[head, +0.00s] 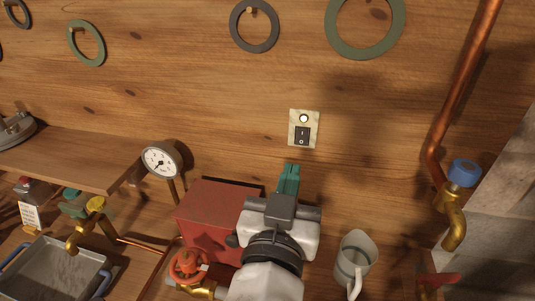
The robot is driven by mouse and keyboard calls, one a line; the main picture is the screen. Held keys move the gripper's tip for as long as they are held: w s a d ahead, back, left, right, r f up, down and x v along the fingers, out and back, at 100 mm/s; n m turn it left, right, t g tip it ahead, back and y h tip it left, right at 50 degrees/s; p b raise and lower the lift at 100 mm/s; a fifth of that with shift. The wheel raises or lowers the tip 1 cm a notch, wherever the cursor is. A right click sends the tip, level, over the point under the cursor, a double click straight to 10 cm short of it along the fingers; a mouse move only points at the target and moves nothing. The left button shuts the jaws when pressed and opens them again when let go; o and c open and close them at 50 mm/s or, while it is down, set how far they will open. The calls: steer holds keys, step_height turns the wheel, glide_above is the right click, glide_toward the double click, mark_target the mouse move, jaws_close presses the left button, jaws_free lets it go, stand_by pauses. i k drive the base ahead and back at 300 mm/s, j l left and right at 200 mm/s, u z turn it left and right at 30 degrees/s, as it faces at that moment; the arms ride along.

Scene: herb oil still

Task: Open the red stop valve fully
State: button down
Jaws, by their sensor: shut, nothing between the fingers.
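A red round handwheel (187,265) sits on a brass valve body (202,291) at the bottom, left of my arm. A second red handle (440,280) shows at the bottom right, partly cut off by the frame edge. I cannot tell from this view how far either is turned. My gripper (289,178) has teal fingers, shut and empty. It points at the wooden wall, just below the switch plate, above and to the right of the handwheel and apart from both red handles.
A metal jug (355,260) stands right of my arm. A gauge (160,161), a yellow tap (88,222), a metal tray (60,270), a wall switch (303,130) and a blue-capped brass tap (458,190) are around.

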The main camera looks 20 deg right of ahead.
mark_target(436, 280)
steer(key=k+j, duration=0.85)
